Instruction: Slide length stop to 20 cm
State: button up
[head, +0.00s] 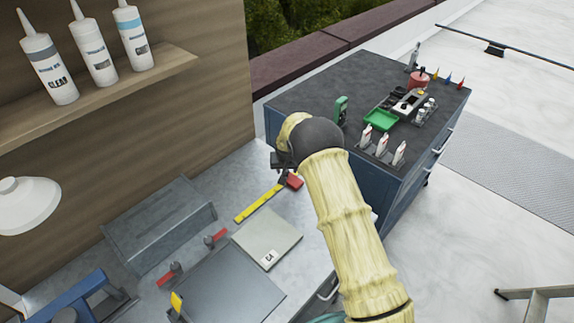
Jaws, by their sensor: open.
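A yellow scale strip (258,203) lies on the grey worktop, running from lower left to upper right. A small red block (293,181), which looks like the length stop, sits at the strip's upper right end. The markings on the strip are too small to read. My gripper (281,170) is dark and small in the head view, just above and left of the red block. It is open, and no held object shows. Whether its fingers touch or surround the red block I cannot tell. My arm hides the worktop to the right.
A pale square plate labelled EA (268,238) lies below the strip. A dark-topped cabinet (310,90) with a green tray (380,120) stands behind my arm. A shelf (105,95) holds white tubes.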

jog(key=a+b+v, duration=0.1)
jog(key=b+v, duration=0.2)
jog(key=v, duration=1.4)
jog(key=shift+d+r+b, duration=0.2)
jog(key=shift+d+b, duration=0.15)
jog(key=shift+d, duration=0.1)
jog(key=shift+s, duration=0.1)
jog(key=s+d+r, duration=0.2)
jog(key=s+d, duration=0.9)
jog(key=d, duration=0.2)
jog(key=s+d+f+g, duration=0.1)
jog(key=s+d, duration=0.3)
jog(key=s, duration=0.5)
jog(key=s+d+m, duration=0.1)
jog(key=s+d, duration=0.2)
jog(key=s, duration=0.6)
jog(key=shift+d+f+g+h, duration=0.3)
jog(key=shift+d+f+g, duration=0.1)
